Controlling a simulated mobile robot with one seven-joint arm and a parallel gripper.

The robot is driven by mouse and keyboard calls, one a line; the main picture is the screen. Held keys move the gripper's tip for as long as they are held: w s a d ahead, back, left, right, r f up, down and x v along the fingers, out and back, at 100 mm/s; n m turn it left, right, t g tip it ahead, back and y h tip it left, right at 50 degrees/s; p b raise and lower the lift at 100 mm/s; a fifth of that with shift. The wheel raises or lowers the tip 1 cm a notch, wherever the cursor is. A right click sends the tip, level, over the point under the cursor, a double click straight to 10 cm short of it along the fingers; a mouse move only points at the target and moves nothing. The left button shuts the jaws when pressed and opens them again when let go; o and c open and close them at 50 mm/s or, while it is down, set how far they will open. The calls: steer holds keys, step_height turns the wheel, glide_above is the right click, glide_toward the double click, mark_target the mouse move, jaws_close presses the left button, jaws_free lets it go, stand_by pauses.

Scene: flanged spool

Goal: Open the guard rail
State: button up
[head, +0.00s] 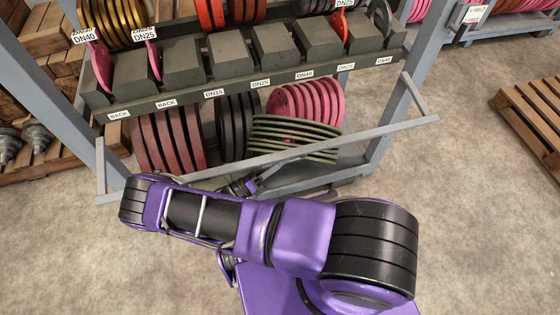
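The guard rail (385,132) is a grey bar across the front of the lower bay of a grey-blue rack. Short end arms at the left and right join it to the rack side. My gripper (244,185) is a small dark shape just beyond the arm, close to the rail. The arm hides much of it, so I cannot tell whether its fingers are open or shut, or whether it touches the rail.
Behind the rail stand dark red discs (165,142), black discs (237,125), pink discs (305,104) and green rings (295,138). Above is a dark shelf (250,82) with blocks and DN labels. A wooden pallet (530,115) lies at right. The concrete floor at lower right is clear.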

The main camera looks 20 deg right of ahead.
mark_target(282, 157)
jaws_close()
stand_by(0.9)
steer(key=r+n+p, duration=0.1)
steer(key=r, duration=0.1)
steer(key=s+r+n+y+p, duration=0.1)
steer(key=r+n, duration=0.1)
steer(key=r+n+t+p, duration=0.1)
steer(key=r+p, duration=0.1)
steer(key=shift+s+r+n+y, duration=0.15)
steer(key=shift+s+n+y, duration=0.15)
steer(key=shift+s, duration=0.05)
steer(key=o, duration=0.6)
jaws_free()
steer(key=b+v, duration=0.3)
steer(key=v, duration=1.4)
steer(key=shift+a, duration=0.25)
steer(key=shift+s, duration=0.1)
